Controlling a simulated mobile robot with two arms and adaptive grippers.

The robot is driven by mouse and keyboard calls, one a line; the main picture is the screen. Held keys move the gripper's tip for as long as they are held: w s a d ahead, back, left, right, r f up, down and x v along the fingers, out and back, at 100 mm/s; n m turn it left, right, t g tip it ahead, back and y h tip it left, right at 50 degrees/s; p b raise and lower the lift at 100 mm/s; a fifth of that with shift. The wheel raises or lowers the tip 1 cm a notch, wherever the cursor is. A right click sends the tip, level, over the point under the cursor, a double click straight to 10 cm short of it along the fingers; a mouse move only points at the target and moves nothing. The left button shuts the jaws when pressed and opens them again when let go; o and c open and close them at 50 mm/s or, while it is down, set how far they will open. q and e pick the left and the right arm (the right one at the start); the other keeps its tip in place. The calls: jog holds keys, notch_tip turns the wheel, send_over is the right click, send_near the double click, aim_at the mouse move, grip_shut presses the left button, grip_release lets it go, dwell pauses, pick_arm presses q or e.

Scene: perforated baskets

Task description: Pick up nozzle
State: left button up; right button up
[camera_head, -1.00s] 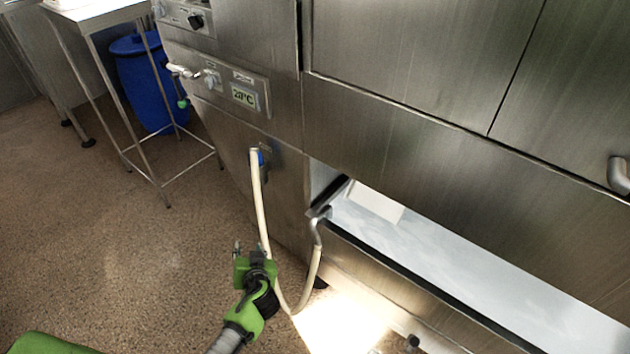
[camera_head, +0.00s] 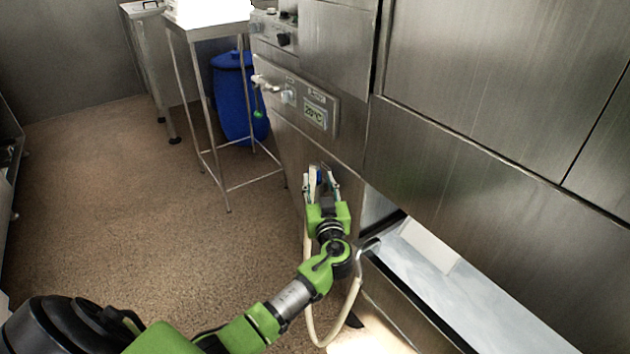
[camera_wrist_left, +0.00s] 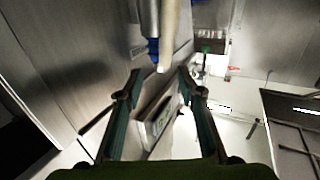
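A cream hose (camera_head: 307,240) hangs in a loop at the steel machine's front. Its upper end stands upright beside a blue fitting (camera_head: 319,174), and its lower end meets a curved metal pipe (camera_head: 368,246). No separate nozzle shows clearly; the upper end may be it. My left gripper (camera_head: 320,181) is open, its fingers spread either side of that end in the head view. In the left wrist view, the hose end (camera_wrist_left: 170,40) and the blue fitting (camera_wrist_left: 153,47) lie just beyond the open fingertips (camera_wrist_left: 158,77), with no contact visible. My right gripper is out of view.
The steel machine (camera_head: 470,110) fills the right, with a temperature panel (camera_head: 318,114) and a tap-like handle (camera_head: 264,84) above the gripper. A steel table (camera_head: 183,60) and blue barrel (camera_head: 238,100) stand behind. Brown floor (camera_head: 130,220) at left is clear.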

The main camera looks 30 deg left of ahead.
aim_at(315, 169)
pick_arm(q)
jog(key=x, duration=0.5)
jog(key=shift+a, duration=0.2)
grip_shut()
jog(key=shift+r, duration=0.2)
